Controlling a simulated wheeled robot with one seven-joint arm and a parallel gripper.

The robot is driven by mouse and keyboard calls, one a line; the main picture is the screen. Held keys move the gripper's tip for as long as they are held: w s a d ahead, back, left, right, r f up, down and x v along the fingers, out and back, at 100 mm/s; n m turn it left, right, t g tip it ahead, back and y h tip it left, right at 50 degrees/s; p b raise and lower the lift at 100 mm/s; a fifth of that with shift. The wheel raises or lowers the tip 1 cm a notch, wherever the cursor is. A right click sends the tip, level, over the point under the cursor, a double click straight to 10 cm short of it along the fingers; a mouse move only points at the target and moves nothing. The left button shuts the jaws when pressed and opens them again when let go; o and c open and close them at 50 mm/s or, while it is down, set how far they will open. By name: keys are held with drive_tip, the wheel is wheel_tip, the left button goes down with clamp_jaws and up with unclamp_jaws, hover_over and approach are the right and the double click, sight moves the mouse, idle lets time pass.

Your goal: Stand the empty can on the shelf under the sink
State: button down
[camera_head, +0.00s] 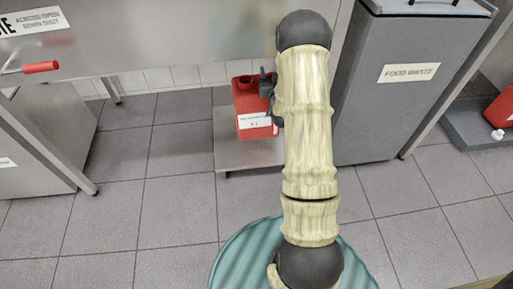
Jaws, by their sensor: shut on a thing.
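A red can (256,105) with a white label stands upright at the low steel shelf (235,158) under the sink front (185,40). I cannot tell whether its base touches the shelf. My gripper (268,86), dark and small, is shut on the can near its top right. My pale-sleeved arm reaches forward to it and hides part of the gripper and the can's right side. A dark round opening shows on top of the can, at its left.
A grey food waste bin (408,90) stands close to the right of my arm. A steel cabinet (45,140) with a red-handled lever (40,67) above it is on the left. Another red container (503,107) sits at the far right. Tiled floor (110,205) is clear at left.

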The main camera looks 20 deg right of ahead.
drive_tip(key=shift+r, duration=0.15)
wheel_tip(320, 180, down, 6)
drive_tip(key=b, duration=0.3)
drive_tip(key=shift+f+b, duration=0.2)
drive_tip(key=shift+b, duration=0.15)
wheel_tip(320, 180, down, 4)
drive_tip(key=shift+r+b, duration=0.15)
drive_tip(key=shift+b, duration=1.05)
drive_tip(key=c, duration=0.6)
unclamp_jaws()
drive_tip(key=shift+c, duration=0.2)
